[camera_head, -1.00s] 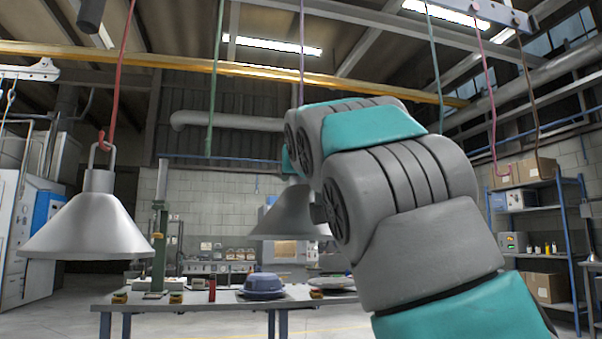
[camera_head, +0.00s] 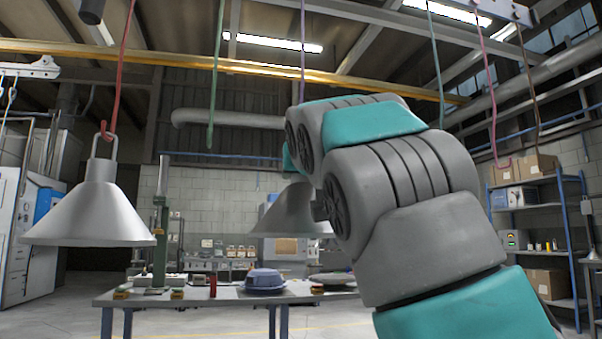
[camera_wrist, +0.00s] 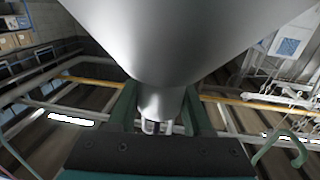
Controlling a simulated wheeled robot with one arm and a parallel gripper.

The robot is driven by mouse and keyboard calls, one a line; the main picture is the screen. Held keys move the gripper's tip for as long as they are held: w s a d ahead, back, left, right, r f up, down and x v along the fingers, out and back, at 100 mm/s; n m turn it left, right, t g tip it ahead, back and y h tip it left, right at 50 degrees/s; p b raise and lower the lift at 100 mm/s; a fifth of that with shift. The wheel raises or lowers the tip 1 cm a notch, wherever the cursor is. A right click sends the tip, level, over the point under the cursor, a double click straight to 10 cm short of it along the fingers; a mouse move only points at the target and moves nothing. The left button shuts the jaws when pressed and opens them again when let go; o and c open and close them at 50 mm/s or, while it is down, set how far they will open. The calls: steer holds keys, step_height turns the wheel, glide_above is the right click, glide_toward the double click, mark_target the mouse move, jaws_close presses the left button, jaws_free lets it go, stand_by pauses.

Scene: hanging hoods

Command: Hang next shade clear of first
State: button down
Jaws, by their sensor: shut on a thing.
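The first shade (camera_head: 92,211), a grey metal cone with a loop on top, hangs from the red hook (camera_head: 105,132) at the left of the head view. The second shade (camera_head: 290,212) is a similar cone, partly hidden behind my arm, to the right of the first with a clear gap between them. In the wrist view my gripper (camera_wrist: 160,108) is shut on the neck of this shade (camera_wrist: 185,40), one green finger on each side. The head view hides the gripper behind the arm. A green hook (camera_head: 210,140) hangs empty between the two shades.
A purple line (camera_head: 302,50) comes down above my arm, its lower end hidden. Teal (camera_head: 436,60), pink (camera_head: 490,100) and brown (camera_head: 530,90) lines hang to the right. A workbench (camera_head: 235,298) with several items stands below. A green hook (camera_wrist: 285,145) shows in the wrist view.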

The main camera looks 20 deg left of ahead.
steer(key=shift+f+b, duration=0.7)
steer(key=shift+f, duration=0.05)
steer(key=shift+r, duration=0.1)
steer(key=shift+c, duration=1.2)
jaws_free()
steer(key=b+v, duration=0.3)
steer(key=v, duration=0.4)
steer(key=shift+s+d, duration=0.2)
steer(key=shift+s, duration=0.15)
